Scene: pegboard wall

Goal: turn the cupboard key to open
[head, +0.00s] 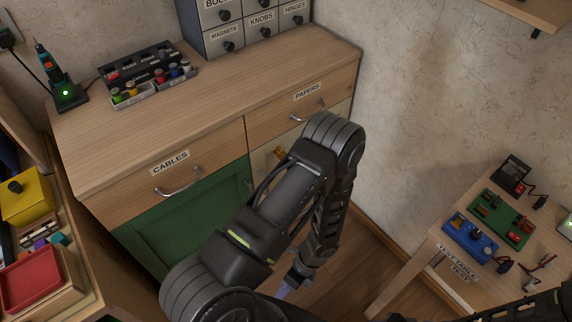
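The wooden cupboard (210,95) stands against the wall, with a green door (175,230) at lower left and a cream door (262,158) to its right. A small brass-coloured piece (280,152) shows on the cream door, just left of my arm; it is too small to tell whether it is the key or a lock part. My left arm crosses in front of the cream door and hides most of it. My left gripper (287,286) hangs low, below the arm's bend and apart from the brass piece; its fingers are mostly hidden. My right gripper is not in view.
Drawers labelled CABLES (165,175) and PAPERS (305,100) sit above the doors. A soldering-type tool stand (68,95) and a divided tray (150,92) stand on top. A side table (470,190) with electronics is at right. Bare floor (345,275) lies between.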

